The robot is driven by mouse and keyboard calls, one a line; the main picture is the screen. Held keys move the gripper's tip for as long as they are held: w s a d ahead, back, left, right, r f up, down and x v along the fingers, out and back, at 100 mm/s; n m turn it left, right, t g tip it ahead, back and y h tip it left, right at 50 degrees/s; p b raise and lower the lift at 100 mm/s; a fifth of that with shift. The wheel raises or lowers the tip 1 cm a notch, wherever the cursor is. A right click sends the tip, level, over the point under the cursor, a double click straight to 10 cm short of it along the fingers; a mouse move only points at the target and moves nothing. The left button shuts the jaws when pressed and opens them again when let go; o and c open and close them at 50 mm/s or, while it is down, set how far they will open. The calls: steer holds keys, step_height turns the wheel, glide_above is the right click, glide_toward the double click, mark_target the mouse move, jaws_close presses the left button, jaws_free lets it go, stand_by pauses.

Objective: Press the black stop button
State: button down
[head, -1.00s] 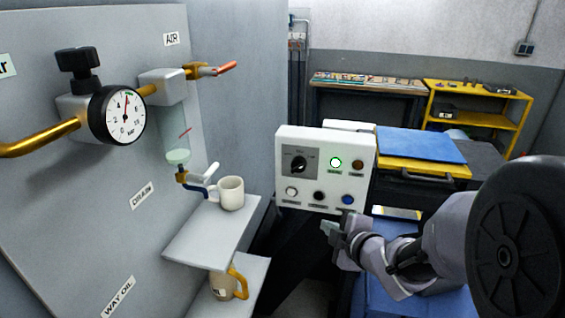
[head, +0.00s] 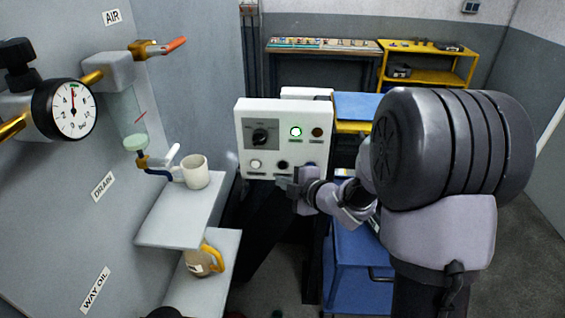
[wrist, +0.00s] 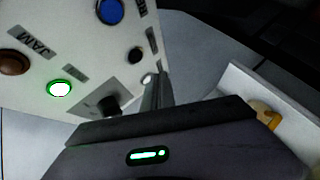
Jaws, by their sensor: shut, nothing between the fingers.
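The black stop button (head: 283,165) sits in the lower row of the white control panel (head: 245,135), between a white button (head: 256,163) and a mostly hidden blue one. In the wrist view the panel appears upside down, with the black button (wrist: 134,55) between the blue button (wrist: 110,11) and the white button (wrist: 147,79). My gripper (head: 285,183) is shut and empty, just below the black button in the head view. In the wrist view my gripper's fingers (wrist: 158,82) overlap the white button's edge. I cannot tell whether they touch the panel.
The panel also has a rotary knob (head: 260,137), a lit green button (head: 296,132) and an amber button (head: 318,132). A white mug (head: 195,172) and a yellow-handled jug (head: 205,262) stand on shelves at left. A blue cabinet (head: 352,262) stands below my arm.

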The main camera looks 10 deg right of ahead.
mark_target(283, 165)
steer(key=shift+w+d, duration=0.25)
steer(key=shift+w, duration=0.5)
steer(key=shift+w+d, duration=0.25)
steer(key=shift+w, duration=0.6)
stand_by(0.8)
steer(key=shift+w+d, duration=0.15)
steer(key=shift+w, duration=0.15)
steer(key=shift+w+d, duration=0.1)
steer(key=shift+w, duration=0.25)
stand_by(0.5)
stand_by(0.4)
steer(key=shift+s+a, duration=0.25)
steer(key=shift+s, duration=0.5)
steer(key=shift+b, duration=0.3)
